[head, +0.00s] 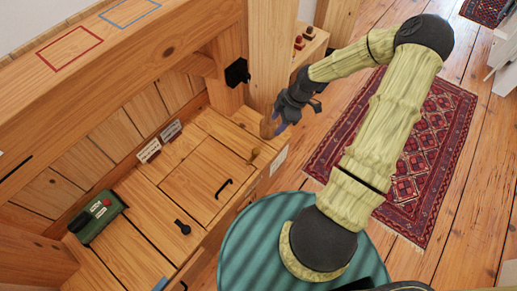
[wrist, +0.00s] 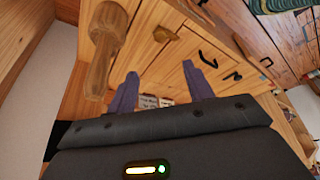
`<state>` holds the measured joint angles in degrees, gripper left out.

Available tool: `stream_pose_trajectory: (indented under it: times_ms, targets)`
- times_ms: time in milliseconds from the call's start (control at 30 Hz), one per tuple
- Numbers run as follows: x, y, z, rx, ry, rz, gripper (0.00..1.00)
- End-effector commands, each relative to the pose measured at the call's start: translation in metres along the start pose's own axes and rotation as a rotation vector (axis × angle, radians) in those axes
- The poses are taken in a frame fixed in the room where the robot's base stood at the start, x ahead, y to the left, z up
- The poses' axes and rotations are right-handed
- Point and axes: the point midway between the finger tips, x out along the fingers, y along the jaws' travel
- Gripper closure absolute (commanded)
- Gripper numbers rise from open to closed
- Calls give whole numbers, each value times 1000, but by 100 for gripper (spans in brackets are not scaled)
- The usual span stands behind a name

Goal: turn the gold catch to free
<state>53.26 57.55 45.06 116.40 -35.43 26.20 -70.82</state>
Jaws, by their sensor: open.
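A small gold-brown catch (head: 254,155) sits on the timber bench top near its front edge, beside a square panel with a black handle. In the wrist view the catch (wrist: 165,34) lies beyond the fingertips, apart from them. My gripper (head: 280,128) is above the bench by the post, and its purple-blue fingers (wrist: 160,73) are spread with nothing between them. A thick wooden peg or knob (wrist: 103,48) stands left of the catch in the wrist view; in the head view it (head: 267,127) is partly hidden by my gripper.
The square panel (head: 210,180) bears a black handle (head: 223,188). A black turn-piece (head: 183,227), a green box with a red button (head: 101,212) and white labels (head: 149,151) are on the bench. A timber post (head: 270,60) rises close behind my gripper. A red rug (head: 430,150) covers the floor at right.

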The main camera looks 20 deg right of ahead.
Motion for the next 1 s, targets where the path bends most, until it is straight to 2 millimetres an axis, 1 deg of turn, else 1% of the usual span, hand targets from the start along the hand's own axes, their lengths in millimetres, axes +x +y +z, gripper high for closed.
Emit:
stream_pose_trajectory:
  times_ms: [167, 267, 1000]
  targets:
    - [8, 0, 0, 1, 0, -2, 48]
    - [20, 0, 1, 1, -1, -2, 48]
    - [149, -1, 1, 1, -2, -3, 48]
